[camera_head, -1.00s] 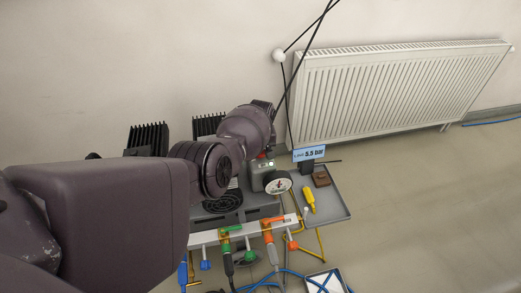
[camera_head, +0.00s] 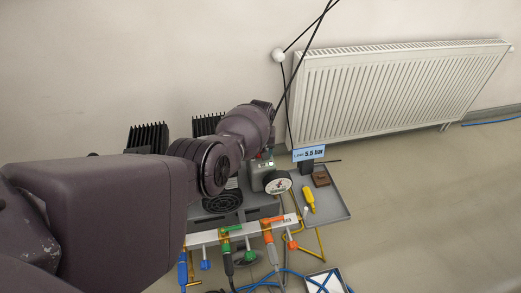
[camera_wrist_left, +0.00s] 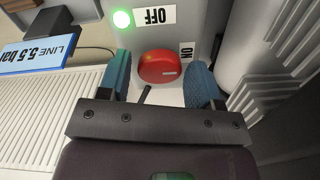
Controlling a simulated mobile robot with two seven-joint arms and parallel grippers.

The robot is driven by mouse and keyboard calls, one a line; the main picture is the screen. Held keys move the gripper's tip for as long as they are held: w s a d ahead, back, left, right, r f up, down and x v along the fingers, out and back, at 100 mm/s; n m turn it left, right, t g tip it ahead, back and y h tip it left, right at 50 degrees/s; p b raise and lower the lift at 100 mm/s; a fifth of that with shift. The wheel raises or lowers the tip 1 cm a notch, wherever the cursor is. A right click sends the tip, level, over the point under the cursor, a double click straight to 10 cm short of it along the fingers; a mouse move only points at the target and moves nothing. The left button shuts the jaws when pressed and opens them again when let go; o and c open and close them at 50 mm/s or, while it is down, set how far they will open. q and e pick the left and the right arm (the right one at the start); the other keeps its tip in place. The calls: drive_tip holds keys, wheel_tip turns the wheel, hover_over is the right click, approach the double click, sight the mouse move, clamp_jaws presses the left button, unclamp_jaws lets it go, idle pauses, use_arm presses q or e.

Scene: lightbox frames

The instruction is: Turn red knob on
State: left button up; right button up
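The red knob (camera_wrist_left: 160,67) is round and sits on a grey box front in the left wrist view. An "OFF" label (camera_wrist_left: 155,16) and a smaller "ON" label (camera_wrist_left: 186,51) are beside it. A green light (camera_wrist_left: 121,19) glows near "OFF". My left gripper (camera_wrist_left: 161,80) is open, its two blue fingertips on either side of the knob with narrow gaps; I cannot tell how deep they reach. In the head view the grey box (camera_head: 259,173) shows partly, with its green light. My arm hides the knob and the left gripper there. The right gripper is not in view.
A round gauge (camera_head: 278,186) is close to the box. A "5.5 bar" display (camera_head: 308,153) and a grey tray (camera_head: 336,205) with a yellow tool (camera_head: 309,198) are to the right. A valve manifold (camera_head: 203,239) with coloured handles and hoses is in front. A radiator (camera_head: 395,95) stands behind.

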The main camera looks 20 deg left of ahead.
use_arm(q)
drive_tip(key=shift+o, duration=0.4)
drive_tip(key=shift+r, duration=0.1)
drive_tip(key=shift+r, duration=0.35)
wheel_tip(320, 180, up, 10)
drive_tip(key=p, duration=0.4)
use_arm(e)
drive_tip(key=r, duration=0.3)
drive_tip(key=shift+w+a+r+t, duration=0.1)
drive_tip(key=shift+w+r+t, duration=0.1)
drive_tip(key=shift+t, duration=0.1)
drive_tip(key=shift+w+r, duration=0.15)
